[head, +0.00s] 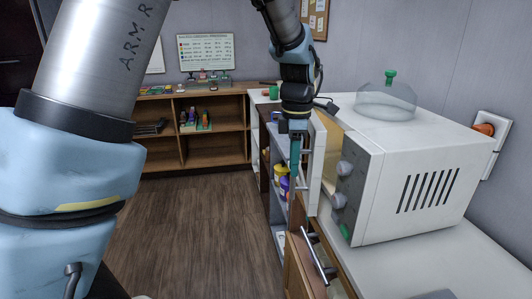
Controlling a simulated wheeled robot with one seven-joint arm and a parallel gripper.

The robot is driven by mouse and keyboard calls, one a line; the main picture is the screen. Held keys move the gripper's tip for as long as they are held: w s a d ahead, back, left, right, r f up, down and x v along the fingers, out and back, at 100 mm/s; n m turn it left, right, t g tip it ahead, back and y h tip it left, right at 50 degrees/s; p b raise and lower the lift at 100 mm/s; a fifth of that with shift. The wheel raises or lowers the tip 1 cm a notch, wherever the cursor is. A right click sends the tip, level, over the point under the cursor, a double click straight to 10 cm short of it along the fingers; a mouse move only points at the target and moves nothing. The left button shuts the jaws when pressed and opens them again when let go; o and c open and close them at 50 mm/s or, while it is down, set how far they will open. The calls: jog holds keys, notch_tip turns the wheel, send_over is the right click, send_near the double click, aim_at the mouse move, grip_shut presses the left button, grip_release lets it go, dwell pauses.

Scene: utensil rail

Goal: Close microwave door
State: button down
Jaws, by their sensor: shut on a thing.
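The white microwave (425,175) stands on the counter at the right, its dark control panel with knobs (350,190) facing left. Its door (317,170) is open and sticks out from the front, seen nearly edge-on, with part of the inside showing yellowish behind it. My gripper (298,160) points down on the left side of the door and is shut on the door's handle. The fingers hide much of the handle.
A clear dome lid (387,98) with a green knob lies on the microwave. Open shelves with bottles (283,180) and a drawer handle (318,255) are below the counter. The wooden floor (200,235) to the left is clear.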

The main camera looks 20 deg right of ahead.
aim_at(319, 127)
jog(key=shift+n, duration=0.3)
jog(key=d, duration=0.1)
jog(key=s+d+p, duration=0.1)
jog(key=d, duration=0.1)
jog(key=s+d, duration=0.1)
jog(key=d, duration=0.1)
jog(key=shift+s, duration=0.2)
jog(key=c, duration=0.7)
grip_release()
jog(key=shift+w, duration=0.1)
notch_tip(319, 127, up, 11)
jog(key=shift+f+b, duration=0.1)
jog(key=shift+b, duration=0.9)
jog(key=shift+a, duration=0.1)
